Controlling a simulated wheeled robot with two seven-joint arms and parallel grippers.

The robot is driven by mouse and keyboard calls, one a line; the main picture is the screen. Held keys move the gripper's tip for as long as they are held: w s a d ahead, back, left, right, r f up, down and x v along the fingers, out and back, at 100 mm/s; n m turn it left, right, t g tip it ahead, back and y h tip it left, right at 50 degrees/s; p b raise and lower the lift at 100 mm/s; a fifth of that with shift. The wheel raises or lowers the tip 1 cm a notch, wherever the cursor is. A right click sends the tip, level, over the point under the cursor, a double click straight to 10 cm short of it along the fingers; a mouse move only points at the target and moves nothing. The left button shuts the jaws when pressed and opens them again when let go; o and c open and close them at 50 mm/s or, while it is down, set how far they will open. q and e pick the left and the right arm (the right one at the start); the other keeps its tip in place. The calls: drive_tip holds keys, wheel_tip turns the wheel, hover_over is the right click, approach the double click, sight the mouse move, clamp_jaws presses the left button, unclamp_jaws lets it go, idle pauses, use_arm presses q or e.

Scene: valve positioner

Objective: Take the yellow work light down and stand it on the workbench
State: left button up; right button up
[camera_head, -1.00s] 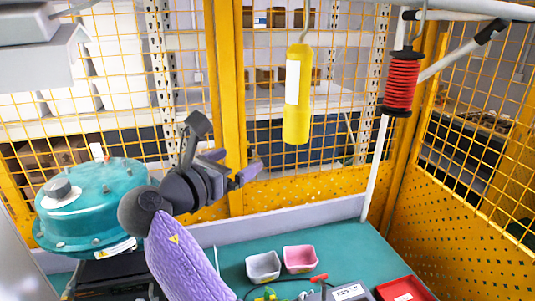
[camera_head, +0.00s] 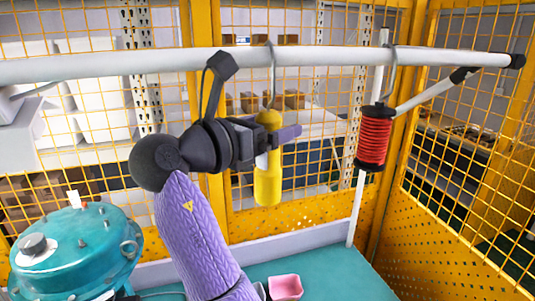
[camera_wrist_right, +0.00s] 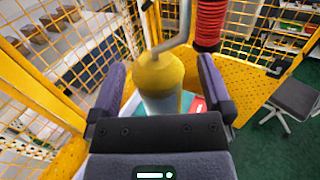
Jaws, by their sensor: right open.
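The yellow work light (camera_head: 268,184) hangs upright by a grey hook from the white overhead rail (camera_head: 330,57) in the head view. My right gripper (camera_head: 283,136) is at its upper part and covers some of it. In the right wrist view the light (camera_wrist_right: 158,78) stands between the two purple fingers of the open gripper (camera_wrist_right: 157,90), with a gap visible on each side. The teal workbench (camera_head: 335,275) lies below, partly out of view at the bottom. My left gripper is not in view.
A red coil (camera_head: 374,138) hangs from the same rail to the right. A teal round housing (camera_head: 75,250) is at the lower left. A pink bin (camera_head: 285,287) is on the bench. Yellow mesh fencing stands behind and at the right.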

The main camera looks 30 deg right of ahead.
clamp_jaws()
drive_tip(key=shift+d+r, duration=0.1)
idle(0.5)
